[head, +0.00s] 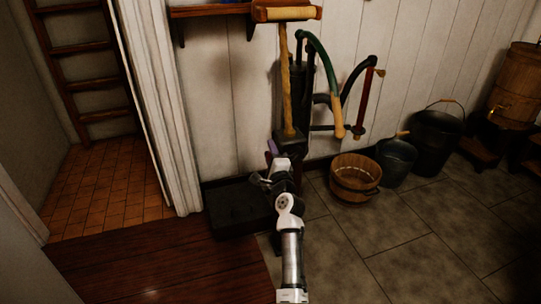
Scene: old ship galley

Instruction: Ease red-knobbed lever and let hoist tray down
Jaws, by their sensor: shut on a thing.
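My gripper (272,178) is low in front of the white plank wall, above the far right part of a low black box (235,208) on the floor. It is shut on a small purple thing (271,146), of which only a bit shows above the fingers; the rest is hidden. I cannot make out a red-knobbed lever or a hoist tray in this view. A dark hand pump with a green curved arm (316,56) and pale wooden grip (338,119) stands just behind and right of the gripper.
A wooden tub (355,177), dark buckets (397,160) and a barrel with a tap (514,85) line the wall to the right. A ladder (85,50) stands at left. Tiled floor (420,240) is clear.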

